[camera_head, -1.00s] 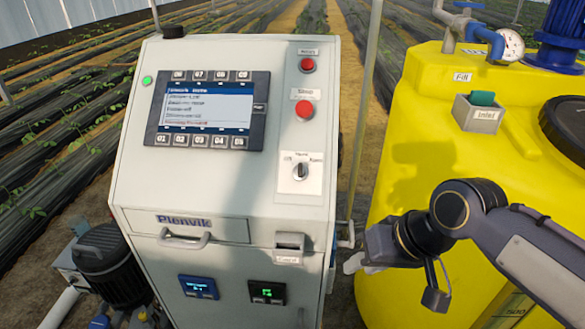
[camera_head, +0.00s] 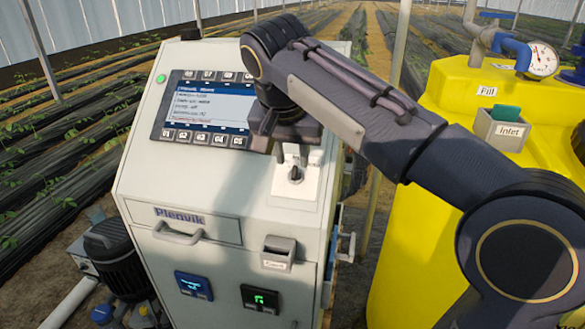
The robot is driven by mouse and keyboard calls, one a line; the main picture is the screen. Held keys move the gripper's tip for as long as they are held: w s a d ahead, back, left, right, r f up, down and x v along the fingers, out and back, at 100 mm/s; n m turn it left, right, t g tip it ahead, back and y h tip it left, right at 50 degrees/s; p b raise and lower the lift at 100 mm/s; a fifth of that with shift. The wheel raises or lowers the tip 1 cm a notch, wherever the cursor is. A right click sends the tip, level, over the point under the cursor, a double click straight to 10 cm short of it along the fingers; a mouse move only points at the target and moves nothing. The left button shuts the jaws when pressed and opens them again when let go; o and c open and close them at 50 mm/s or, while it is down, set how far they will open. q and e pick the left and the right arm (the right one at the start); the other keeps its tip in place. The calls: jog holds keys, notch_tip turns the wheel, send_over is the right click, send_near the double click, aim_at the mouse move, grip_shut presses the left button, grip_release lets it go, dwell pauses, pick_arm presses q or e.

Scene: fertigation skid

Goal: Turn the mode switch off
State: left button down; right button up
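The mode switch (camera_head: 295,174) is a small dark knob on a white plate on the sloped front of the grey control cabinet (camera_head: 185,225). My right gripper (camera_head: 292,157) is just above the switch, pointing down at it. Its light fingers show below the dark wrist, close to the knob. I cannot tell whether they touch it or how far apart they are. The switch's labels and the red buttons above it are hidden behind my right arm. My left gripper is not in view.
A screen with keys (camera_head: 208,108) is left of my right gripper. A drawer handle (camera_head: 178,234) and a card slot box (camera_head: 278,252) stick out below. A yellow tank (camera_head: 420,240) stands at the right, with a box labelled Inlet (camera_head: 502,130).

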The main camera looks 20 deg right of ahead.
aim_at(294, 170)
jog(key=shift+x, duration=2.1)
grip_shut()
